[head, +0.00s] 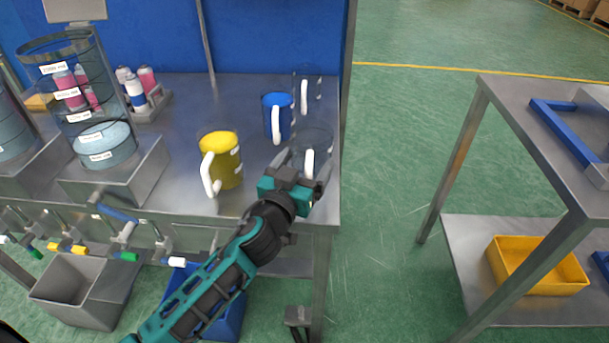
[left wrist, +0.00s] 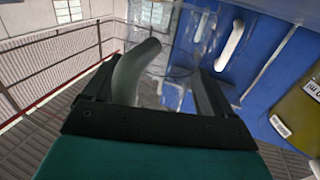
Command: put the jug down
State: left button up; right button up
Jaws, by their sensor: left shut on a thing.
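A clear jug (head: 318,139) with a white handle (head: 309,163) is at the bench's front right corner. My left gripper (head: 304,178) is shut on this handle; in the left wrist view the handle (left wrist: 137,68) rises between the fingers and the clear body is just beyond. The jug looks roughly upright. My gripper hides its base, so I cannot tell whether it touches the bench. My right gripper is not in view.
On the steel bench (head: 262,185), a yellow jug (head: 228,160) stands left of my gripper. A blue jug (head: 283,112) and another clear jug (head: 313,85) stand behind. Tanks with taps (head: 105,145) are at left. Floor lies beyond the bench's right edge.

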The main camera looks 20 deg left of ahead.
pick_arm(q)
jog(key=shift+f, duration=0.7)
jog(key=shift+f+b, duration=0.25)
jog(key=shift+b, duration=0.05)
jog(key=o, duration=1.3)
jog(key=shift+r, duration=0.1)
jog(key=shift+o, duration=0.3)
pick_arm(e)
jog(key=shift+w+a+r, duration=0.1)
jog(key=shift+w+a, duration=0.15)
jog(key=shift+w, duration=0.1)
pick_arm(q)
jog(key=shift+r+p, duration=0.3)
jog(key=shift+p, duration=0.05)
jog(key=s+b, duration=0.1)
jog(key=s, duration=1.1)
jog(key=shift+a+b, duration=0.2)
jog(key=shift+b, duration=0.1)
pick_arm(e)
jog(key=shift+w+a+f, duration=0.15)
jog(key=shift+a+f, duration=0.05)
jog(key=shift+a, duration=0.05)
